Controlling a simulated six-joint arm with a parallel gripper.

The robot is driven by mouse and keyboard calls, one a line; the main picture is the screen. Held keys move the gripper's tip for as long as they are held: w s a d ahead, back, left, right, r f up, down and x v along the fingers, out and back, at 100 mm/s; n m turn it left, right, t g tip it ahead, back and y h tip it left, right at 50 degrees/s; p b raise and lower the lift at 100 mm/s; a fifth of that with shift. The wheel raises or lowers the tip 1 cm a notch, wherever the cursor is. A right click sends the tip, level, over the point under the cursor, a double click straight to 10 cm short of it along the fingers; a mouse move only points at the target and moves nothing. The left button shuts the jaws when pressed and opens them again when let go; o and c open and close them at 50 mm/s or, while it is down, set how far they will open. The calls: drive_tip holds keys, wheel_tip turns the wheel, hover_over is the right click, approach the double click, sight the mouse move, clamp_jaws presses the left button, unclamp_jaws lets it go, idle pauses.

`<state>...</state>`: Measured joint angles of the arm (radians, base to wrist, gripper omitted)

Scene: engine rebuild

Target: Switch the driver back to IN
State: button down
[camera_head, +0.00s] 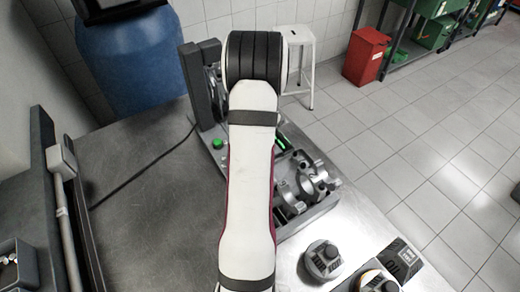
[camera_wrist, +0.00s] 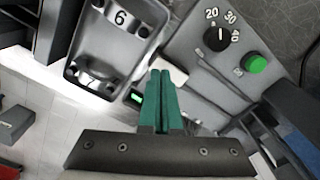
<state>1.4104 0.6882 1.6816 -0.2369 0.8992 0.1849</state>
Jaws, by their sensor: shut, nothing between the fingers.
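The grey machine (camera_head: 222,158) stands on the metal bench, partly hidden behind my arm. The wrist view shows its panel (camera_wrist: 197,90) with a black dial (camera_wrist: 215,39) marked 20, 30 and 40, and a round green button (camera_wrist: 256,64). I cannot tell which part is the driver's switch, and no IN mark is readable. My gripper (camera_wrist: 161,74) has green fingers, shut and empty. In the wrist view their tips overlap a pale block (camera_wrist: 172,70) on the machine; contact cannot be told. My arm hides the gripper in the head view.
A metal cradle part marked 6 (camera_wrist: 118,30) lies left of my fingers in the wrist view. A cable crosses the clear left part of the bench (camera_head: 150,215).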

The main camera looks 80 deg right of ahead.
drive_tip(key=shift+f, duration=1.05)
idle(0.4)
drive_tip(key=shift+r, duration=3.55)
drive_tip(key=w+a+r+n, duration=0.45)
drive_tip(key=w+a, duration=0.35)
drive_tip(key=a, duration=0.4)
drive_tip(key=w+a+r+n, duration=0.3)
drive_tip(key=w+a+r, duration=0.2)
drive_tip(key=w+a, duration=0.5)
drive_tip(key=s+a+n+y, duration=0.1)
drive_tip(key=s+a+n, duration=0.3)
drive_tip(key=a, duration=0.8)
drive_tip(key=s+a+n, duration=0.4)
drive_tip(key=s+a, duration=0.4)
drive_tip(key=a, duration=0.4)
drive_tip(key=shift+r+y, duration=0.25)
drive_tip(key=shift+y, duration=0.15)
